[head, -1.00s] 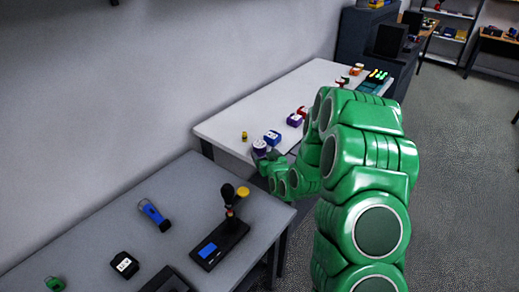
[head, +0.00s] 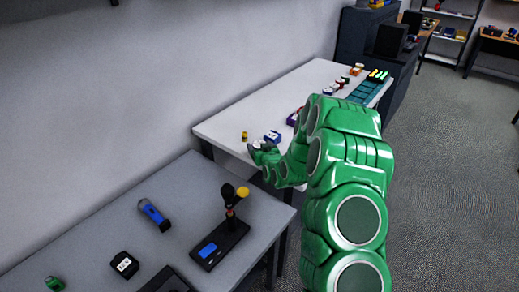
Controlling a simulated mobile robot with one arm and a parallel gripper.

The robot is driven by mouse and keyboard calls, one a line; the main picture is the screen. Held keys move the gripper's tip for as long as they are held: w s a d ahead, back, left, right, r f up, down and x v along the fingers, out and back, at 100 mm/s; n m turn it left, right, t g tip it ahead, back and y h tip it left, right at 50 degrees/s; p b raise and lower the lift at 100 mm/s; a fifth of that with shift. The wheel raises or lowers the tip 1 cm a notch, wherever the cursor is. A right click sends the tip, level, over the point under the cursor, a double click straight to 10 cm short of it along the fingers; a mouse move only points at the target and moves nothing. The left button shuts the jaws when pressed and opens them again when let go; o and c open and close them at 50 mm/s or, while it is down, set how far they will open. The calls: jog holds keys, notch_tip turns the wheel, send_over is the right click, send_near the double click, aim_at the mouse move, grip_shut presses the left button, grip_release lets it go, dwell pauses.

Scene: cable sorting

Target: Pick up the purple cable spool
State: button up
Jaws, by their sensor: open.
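A small purple spool with a white top (head: 257,143) sits near the front left corner of the white table (head: 225,124). It is mostly hidden behind my gripper (head: 260,151), so little more than its pale top shows. My gripper is open and right at the spool, with its fingers over the near side. I cannot tell whether they touch it. Another purple item (head: 292,119) lies farther back on the table, partly covered by my green arm.
A blue item (head: 272,137) stands close right of the gripper and a small yellow one (head: 244,136) to the left. A teal compartment tray (head: 365,92) is at the table's far end. A grey table (head: 185,185) in front holds a blue tool (head: 154,214) and a black stand (head: 220,243).

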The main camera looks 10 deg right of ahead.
jog(key=shift+w, duration=0.2)
jog(key=c, duration=0.8)
jog(key=shift+r, duration=0.1)
